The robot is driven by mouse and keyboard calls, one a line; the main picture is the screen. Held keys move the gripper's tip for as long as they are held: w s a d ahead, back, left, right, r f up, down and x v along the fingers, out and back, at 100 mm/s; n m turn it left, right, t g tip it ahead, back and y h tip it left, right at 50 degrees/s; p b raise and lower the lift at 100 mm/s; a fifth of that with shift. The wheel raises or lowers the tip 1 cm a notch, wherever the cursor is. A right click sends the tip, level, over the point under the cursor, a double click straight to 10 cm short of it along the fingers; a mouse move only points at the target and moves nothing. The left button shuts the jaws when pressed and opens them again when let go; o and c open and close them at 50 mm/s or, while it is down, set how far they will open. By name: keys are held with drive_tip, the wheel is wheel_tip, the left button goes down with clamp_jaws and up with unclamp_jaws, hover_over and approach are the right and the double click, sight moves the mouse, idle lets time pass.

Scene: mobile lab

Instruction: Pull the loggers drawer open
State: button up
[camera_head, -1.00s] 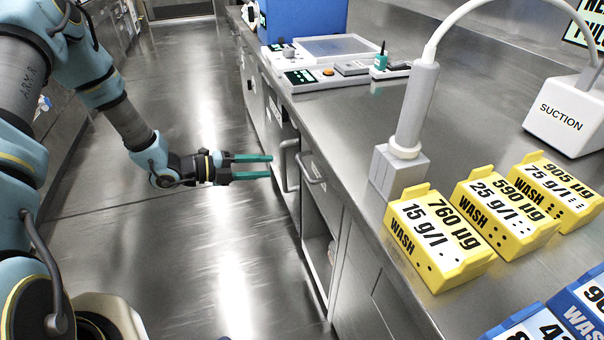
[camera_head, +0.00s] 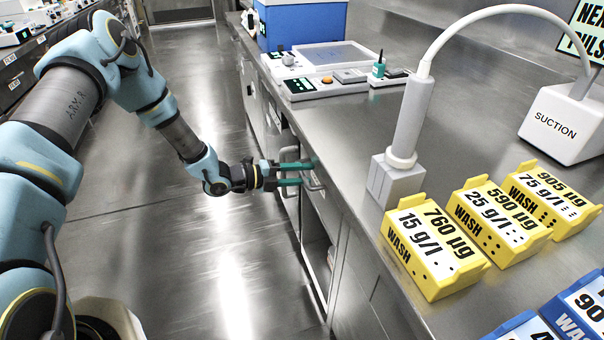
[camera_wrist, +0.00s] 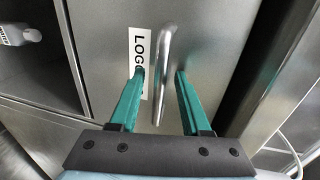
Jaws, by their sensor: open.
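The loggers drawer (camera_wrist: 105,40) has a grey metal front with a white label (camera_wrist: 138,45), of which "LOG" can be read; my finger covers the rest. Its metal bar handle (camera_wrist: 165,60) stands between my fingers in the wrist view. My gripper (camera_wrist: 160,73) has two green fingers, spread open on either side of the handle, with gaps on both sides. In the head view my gripper (camera_head: 309,173) is at the cabinet fronts below the counter edge, and its fingers partly hide the handle.
An open compartment (camera_wrist: 35,65) is left of the drawer front. Above, the steel counter (camera_head: 350,120) carries yellow wash boxes (camera_head: 430,250), a suction stand (camera_head: 390,180) and a device panel (camera_head: 325,80). The floor (camera_head: 190,260) beside the cabinets is clear.

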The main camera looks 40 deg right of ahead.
drive_tip(key=shift+c, duration=0.2)
clamp_jaws()
idle(1.1)
